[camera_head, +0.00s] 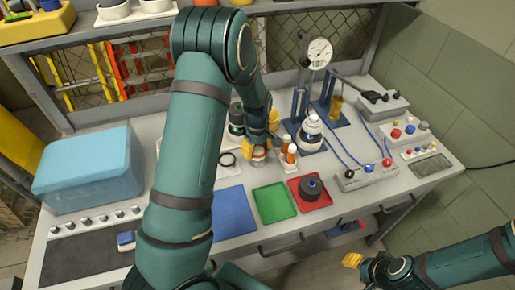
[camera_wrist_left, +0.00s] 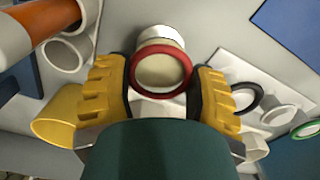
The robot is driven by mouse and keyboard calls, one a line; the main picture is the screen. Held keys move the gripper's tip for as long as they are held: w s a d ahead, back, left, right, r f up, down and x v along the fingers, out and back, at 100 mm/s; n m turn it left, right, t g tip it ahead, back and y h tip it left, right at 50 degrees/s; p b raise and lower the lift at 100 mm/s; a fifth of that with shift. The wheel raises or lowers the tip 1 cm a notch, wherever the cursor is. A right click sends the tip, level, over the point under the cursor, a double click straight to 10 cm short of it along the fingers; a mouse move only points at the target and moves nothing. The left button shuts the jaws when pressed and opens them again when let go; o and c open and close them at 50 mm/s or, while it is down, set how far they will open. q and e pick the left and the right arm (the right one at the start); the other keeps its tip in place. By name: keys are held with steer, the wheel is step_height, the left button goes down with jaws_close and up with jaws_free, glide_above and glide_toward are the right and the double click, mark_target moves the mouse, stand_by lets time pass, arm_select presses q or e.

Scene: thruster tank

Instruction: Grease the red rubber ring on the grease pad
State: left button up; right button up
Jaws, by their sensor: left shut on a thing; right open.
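My left gripper (camera_head: 262,148) is low over the bench. In the left wrist view its yellow fingers (camera_wrist_left: 160,88) are shut on the red rubber ring (camera_wrist_left: 160,95), one on each side. Through the ring shows a round cream surface, which looks like the grease pad (camera_wrist_left: 160,70), in a short white round holder (camera_wrist_left: 172,32). I cannot tell whether the ring touches the pad. In the head view the ring is mostly hidden by the fingers. My right gripper (camera_head: 352,260) is open and empty in front of the bench, low at the right.
A blue mat (camera_head: 233,212), a green tray (camera_head: 273,203) and a red tray (camera_head: 321,197) with a dark part are in front.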

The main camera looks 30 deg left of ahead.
arm_select(q)
steer(key=shift+f, duration=0.4)
stand_by(0.3)
steer(key=n, duration=0.2)
steer(key=shift+r+n+p, duration=0.1)
steer(key=shift+n+p, duration=0.6)
steer(key=shift+n, duration=0.6)
steer(key=m+b, duration=0.1)
steer(key=m, duration=0.3)
steer(key=shift+f, duration=0.2)
steer(key=m, duration=0.5)
steer(key=shift+b, duration=0.4)
steer(key=shift+r, duration=0.1)
